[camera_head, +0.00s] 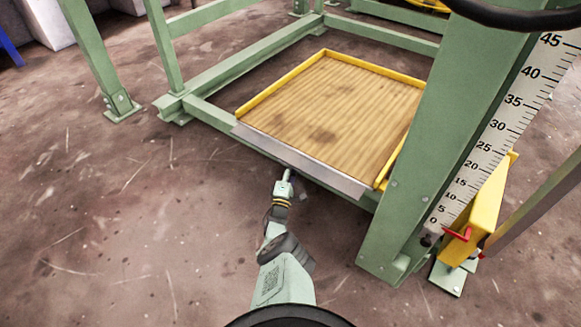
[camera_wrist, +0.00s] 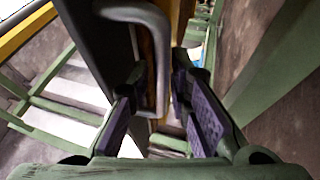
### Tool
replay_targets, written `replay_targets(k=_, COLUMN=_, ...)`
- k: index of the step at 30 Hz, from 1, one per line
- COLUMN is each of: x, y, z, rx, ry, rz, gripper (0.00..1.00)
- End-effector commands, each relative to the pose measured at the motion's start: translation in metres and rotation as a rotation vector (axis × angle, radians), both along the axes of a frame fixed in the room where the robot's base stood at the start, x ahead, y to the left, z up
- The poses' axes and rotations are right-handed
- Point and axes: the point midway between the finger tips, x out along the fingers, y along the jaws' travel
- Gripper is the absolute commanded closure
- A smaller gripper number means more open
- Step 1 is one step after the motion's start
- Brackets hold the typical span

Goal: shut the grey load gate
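The grey load gate (camera_head: 300,161) is a narrow metal strip along the near edge of a wooden platform (camera_head: 335,100) in the head view. I cannot tell its exact tilt. In the wrist view its dark grey panel (camera_wrist: 93,35) fills the upper middle, with a bent grey bar handle (camera_wrist: 157,45) on it. My gripper (camera_head: 286,178) is at the gate's near side, close to its middle. In the wrist view my gripper (camera_wrist: 162,80) is open, its purple-padded fingers on either side of the handle's lower part. Contact with the handle is unclear.
Yellow rails (camera_head: 375,67) edge the platform's other sides. A green post (camera_head: 445,130) with a number scale (camera_head: 500,125) stands to the right, beside a yellow part (camera_head: 483,205) with a red pointer. Green beams lie left and behind. The floor at left is clear.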

Motion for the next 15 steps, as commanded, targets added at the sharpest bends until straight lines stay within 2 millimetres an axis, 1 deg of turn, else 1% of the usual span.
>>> replay_targets(k=1, x=-0.0002, y=0.0000, z=-0.0001, rx=0.000, ry=0.000, rz=0.000, gripper=0.82)
replay_targets(k=9, x=-0.0005, y=0.0003, z=-0.0003, rx=0.000, ry=0.000, rz=0.000, gripper=1.00)
replay_targets(k=15, x=-0.0005, y=0.0004, z=-0.0004, rx=0.000, ry=0.000, rz=0.001, gripper=1.00)
